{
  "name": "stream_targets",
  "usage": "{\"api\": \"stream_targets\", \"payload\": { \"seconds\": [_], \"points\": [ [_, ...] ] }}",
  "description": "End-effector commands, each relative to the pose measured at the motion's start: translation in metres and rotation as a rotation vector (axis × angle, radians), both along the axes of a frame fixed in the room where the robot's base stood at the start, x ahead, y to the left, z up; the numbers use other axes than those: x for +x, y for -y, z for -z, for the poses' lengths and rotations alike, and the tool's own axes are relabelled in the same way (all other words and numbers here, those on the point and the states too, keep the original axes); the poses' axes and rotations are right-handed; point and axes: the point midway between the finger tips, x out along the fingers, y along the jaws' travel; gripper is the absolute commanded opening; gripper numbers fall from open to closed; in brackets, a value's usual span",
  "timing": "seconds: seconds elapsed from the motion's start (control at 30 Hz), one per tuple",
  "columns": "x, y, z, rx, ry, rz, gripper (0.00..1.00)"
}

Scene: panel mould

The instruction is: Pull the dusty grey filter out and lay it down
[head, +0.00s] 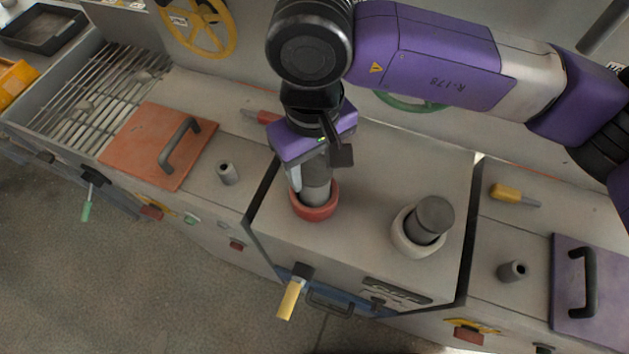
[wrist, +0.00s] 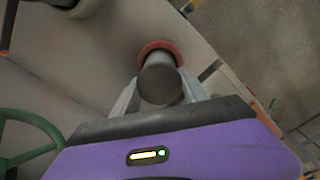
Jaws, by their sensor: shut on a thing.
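A grey cylindrical filter (head: 316,190) stands upright in a red ring-shaped socket (head: 314,212) on the middle panel. My gripper (head: 312,183) is above that socket with its fingers on either side of the filter, shut on it. The wrist view shows the filter's round grey top (wrist: 159,84) between the two fingers, with the red socket (wrist: 161,47) around its base. A second, darker grey cylinder (head: 434,216) stands in a white ring socket (head: 413,240) to the right, apart from my gripper. I cannot tell from the pictures which one is dustier.
An orange lid (head: 150,140) with a handle and a wire rack (head: 95,95) lie to the left. A purple lid (head: 606,300) and a yellow-handled screwdriver (head: 512,194) lie to the right. A yellow lever (head: 290,298) juts from the front. The middle panel between the sockets is clear.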

Motion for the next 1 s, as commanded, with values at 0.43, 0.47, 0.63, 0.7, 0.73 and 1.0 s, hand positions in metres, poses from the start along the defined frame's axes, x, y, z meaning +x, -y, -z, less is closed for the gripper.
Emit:
{"api": "stream_targets", "payload": {
  "seconds": [0.43,0.47,0.63,0.7,0.73,1.0],
  "points": [
    [0.0,0.0,-0.021,0.001,0.002,0.0,0.0],
    [0.0,0.0,-0.023,0.001,0.002,0.0,0.0],
    [0.0,0.0,-0.031,0.001,0.002,-0.001,0.0],
    [0.0,0.0,-0.034,0.001,0.002,-0.001,0.0],
    [0.0,0.0,-0.035,0.001,0.002,-0.001,0.0],
    [0.0,0.0,-0.047,0.001,0.001,-0.001,0.0]
  ]
}}
